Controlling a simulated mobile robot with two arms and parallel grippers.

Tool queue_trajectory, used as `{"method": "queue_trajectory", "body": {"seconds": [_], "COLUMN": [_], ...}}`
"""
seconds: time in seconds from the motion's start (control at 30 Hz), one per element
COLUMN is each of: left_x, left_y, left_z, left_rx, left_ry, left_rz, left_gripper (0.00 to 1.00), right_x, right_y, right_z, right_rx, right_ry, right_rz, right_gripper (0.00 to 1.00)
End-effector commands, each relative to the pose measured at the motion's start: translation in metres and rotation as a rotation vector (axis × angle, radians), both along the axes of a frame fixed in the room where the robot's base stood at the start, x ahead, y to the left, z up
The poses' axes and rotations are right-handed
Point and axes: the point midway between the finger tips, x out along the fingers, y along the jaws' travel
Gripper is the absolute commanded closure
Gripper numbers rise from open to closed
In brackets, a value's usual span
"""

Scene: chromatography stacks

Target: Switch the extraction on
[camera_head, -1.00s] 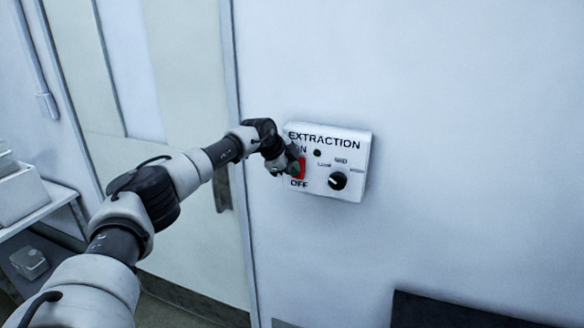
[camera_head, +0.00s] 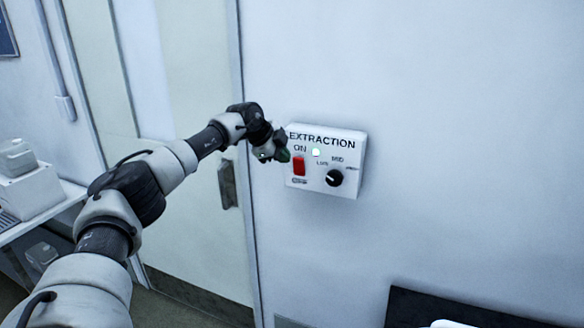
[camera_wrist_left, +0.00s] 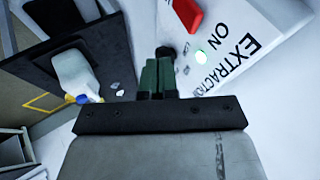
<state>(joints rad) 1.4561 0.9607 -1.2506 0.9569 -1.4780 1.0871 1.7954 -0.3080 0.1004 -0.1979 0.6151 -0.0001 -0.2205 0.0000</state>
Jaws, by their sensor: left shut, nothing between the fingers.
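The white extraction box (camera_head: 352,146) is fixed to the wall, lettered EXTRACTION, with ON above and a smaller label below its red rocker switch (camera_head: 299,166). A black dial (camera_head: 334,178) sits at the box's lower right. My left gripper (camera_head: 284,156) is shut and empty, just left of the switch and apart from it. The left wrist view shows its green fingers (camera_wrist_left: 157,75) together, with the red switch (camera_wrist_left: 187,14) beyond them. My right gripper is not in view.
A door with a handle (camera_head: 228,184) is left of the box. A shelf with white boxes (camera_head: 38,190) stands at the far left. A dark surface (camera_head: 450,306) lies at the bottom right. The wall right of the box is clear.

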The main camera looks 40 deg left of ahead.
Motion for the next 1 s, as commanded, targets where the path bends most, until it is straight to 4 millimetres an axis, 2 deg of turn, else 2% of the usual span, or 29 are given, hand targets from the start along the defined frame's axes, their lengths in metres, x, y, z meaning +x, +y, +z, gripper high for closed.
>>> {"method": "queue_trajectory", "body": {"seconds": [0.03, 0.1, 0.3, 0.4, 0.7, 1.0], "left_x": [-0.005, -0.012, -0.027, -0.032, -0.033, -0.033], "left_y": [0.004, 0.006, 0.013, 0.015, 0.015, 0.015], "left_z": [0.004, 0.015, 0.040, 0.047, 0.051, 0.050], "left_rx": [0.001, 0.001, 0.001, 0.000, 0.000, 0.000], "left_ry": [-0.003, -0.004, -0.001, 0.000, 0.002, 0.002], "left_rz": [0.003, 0.002, 0.002, 0.002, 0.002, 0.002], "left_gripper": [1.00, 1.00, 1.00, 1.00, 1.00, 1.00], "right_x": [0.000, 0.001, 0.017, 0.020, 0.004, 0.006], "right_y": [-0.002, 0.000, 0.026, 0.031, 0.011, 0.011], "right_z": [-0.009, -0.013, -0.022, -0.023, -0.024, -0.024], "right_rx": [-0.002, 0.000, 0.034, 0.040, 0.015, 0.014], "right_ry": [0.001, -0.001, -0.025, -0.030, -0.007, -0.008], "right_rz": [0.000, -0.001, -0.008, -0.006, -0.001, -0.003], "right_gripper": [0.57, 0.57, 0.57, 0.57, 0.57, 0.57]}}
